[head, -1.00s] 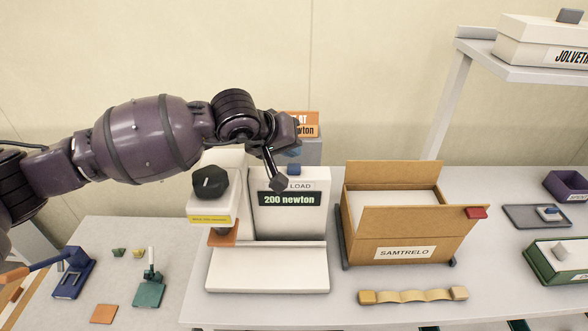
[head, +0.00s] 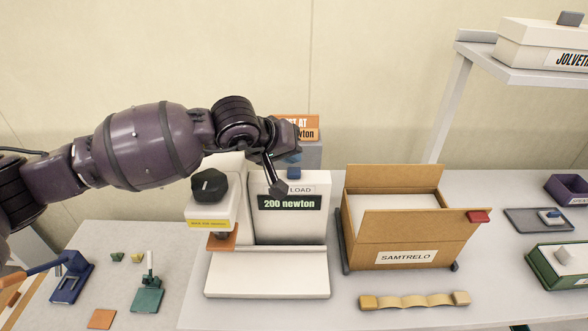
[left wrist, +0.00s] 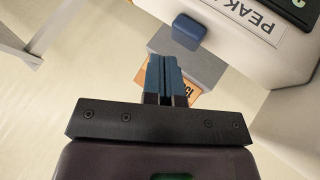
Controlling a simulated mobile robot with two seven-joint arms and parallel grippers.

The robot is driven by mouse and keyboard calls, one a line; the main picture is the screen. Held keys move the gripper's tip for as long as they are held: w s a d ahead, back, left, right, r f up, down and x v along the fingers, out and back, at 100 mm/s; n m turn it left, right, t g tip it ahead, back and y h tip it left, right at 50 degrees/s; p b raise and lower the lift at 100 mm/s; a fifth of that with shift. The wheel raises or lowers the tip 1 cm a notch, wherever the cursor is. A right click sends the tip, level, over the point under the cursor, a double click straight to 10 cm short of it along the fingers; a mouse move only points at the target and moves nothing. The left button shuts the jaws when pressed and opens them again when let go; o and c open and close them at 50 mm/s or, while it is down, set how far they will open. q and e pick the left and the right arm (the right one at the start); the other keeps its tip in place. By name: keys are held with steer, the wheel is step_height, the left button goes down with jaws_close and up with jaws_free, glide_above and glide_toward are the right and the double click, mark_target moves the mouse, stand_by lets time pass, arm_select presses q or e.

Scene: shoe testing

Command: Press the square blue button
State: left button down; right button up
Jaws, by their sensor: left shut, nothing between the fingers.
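The square blue button (head: 294,173) stands on top of the white test machine (head: 267,277), just above its "LOAD" label and the "200 newton" display. In the left wrist view the blue button (left wrist: 187,32) sticks out beside the "PEAK" label. My left gripper (head: 294,158) is just above and behind the button in the head view, partly hidden by its own dark body. In the left wrist view its blue fingers (left wrist: 164,76) are shut together, empty, and a visible gap separates them from the button. My right gripper is not in view.
A black knob (head: 209,185) sits on the machine's left head. An orange sign (head: 304,123) on a grey block stands behind the machine. An open brown SAMTRELO box (head: 407,247) stands to the right, with a wavy yellow piece (head: 413,301) in front.

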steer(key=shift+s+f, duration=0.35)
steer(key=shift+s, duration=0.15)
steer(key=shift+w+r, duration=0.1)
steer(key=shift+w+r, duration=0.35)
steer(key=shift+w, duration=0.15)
arm_select(q)
steer(key=shift+f+b, duration=0.4)
steer(key=shift+f, duration=0.1)
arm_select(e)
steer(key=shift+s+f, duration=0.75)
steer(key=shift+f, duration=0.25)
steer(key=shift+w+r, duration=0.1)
